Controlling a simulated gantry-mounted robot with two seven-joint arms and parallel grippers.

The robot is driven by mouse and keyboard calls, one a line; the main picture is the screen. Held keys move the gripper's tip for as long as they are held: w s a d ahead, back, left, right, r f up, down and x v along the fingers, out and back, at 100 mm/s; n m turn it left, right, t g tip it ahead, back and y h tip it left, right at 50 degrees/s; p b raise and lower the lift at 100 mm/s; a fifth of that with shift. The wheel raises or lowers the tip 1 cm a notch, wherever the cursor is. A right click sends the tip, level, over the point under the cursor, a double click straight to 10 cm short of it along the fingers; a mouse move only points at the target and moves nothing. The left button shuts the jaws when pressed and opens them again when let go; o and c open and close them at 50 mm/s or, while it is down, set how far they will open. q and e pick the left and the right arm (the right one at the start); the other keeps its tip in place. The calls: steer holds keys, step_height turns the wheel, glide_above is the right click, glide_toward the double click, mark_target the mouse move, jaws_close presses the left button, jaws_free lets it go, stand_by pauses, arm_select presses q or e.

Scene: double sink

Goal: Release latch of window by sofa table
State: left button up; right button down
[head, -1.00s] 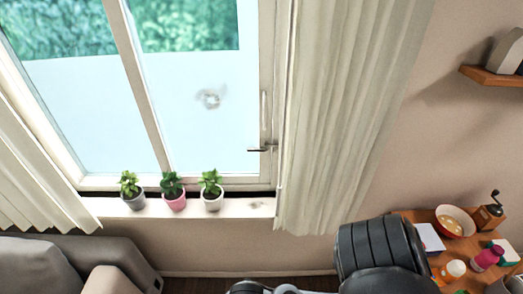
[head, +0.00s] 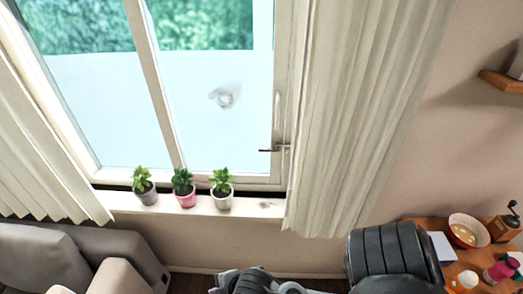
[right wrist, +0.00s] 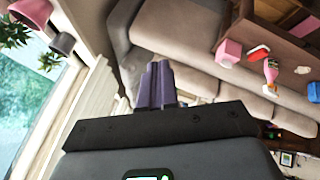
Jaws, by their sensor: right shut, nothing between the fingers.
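The window (head: 213,115) fills the upper left of the head view. Its small dark latch lever (head: 270,150) lies horizontal, pointing left, on the right side of the frame. A pale upright handle (head: 277,110) is just above it. My right gripper (right wrist: 157,85) shows in the right wrist view as two purple fingers pressed together, with nothing between them. It is apart from the latch, which this wrist view does not show. In the head view, dark parts of my arm are at the bottom edge, with no fingertips visible. My left gripper is not seen.
Three potted plants (head: 183,188) stand on the sill (head: 255,206) below the window. A pale curtain (head: 355,110) hangs close right of the latch. A grey sofa (head: 90,255) is at lower left. A wooden table (head: 455,270) with a bowl (head: 468,231) and bottles is at lower right.

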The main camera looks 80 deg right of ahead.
steer(key=w+d+r+t+h+b, duration=0.1)
steer(key=w+d+r+h, duration=0.25)
steer(key=d, duration=0.45)
steer(key=w+d+r+t+h, duration=0.1)
steer(key=w+d+r+h, duration=0.2)
steer(key=d, duration=0.5)
steer(key=w+d+r+t+h+b, duration=0.1)
steer(key=d+r+t+h, duration=0.2)
steer(key=d, duration=0.5)
steer(key=s+d+r+m+g+h+b, duration=0.2)
steer(key=s+d+r+m+g+h, duration=0.3)
steer(key=d, duration=0.4)
steer(key=s+d+r+m+g+h+b, duration=0.1)
steer(key=s+d+r+m+g+h, duration=0.2)
steer(key=d+r, duration=0.5)
steer(key=s+d+f+m+g+y+b, duration=0.5)
steer(key=s+m+g+y, duration=0.25)
steer(key=m, duration=0.45)
steer(key=w+a+r+m+t+y+b, duration=0.1)
steer(key=w+r+m+t+y+b, duration=0.1)
steer(key=w+r+t, duration=0.3)
steer(key=shift+w+a+m+b, duration=0.2)
steer(key=shift+w+m+b, duration=0.4)
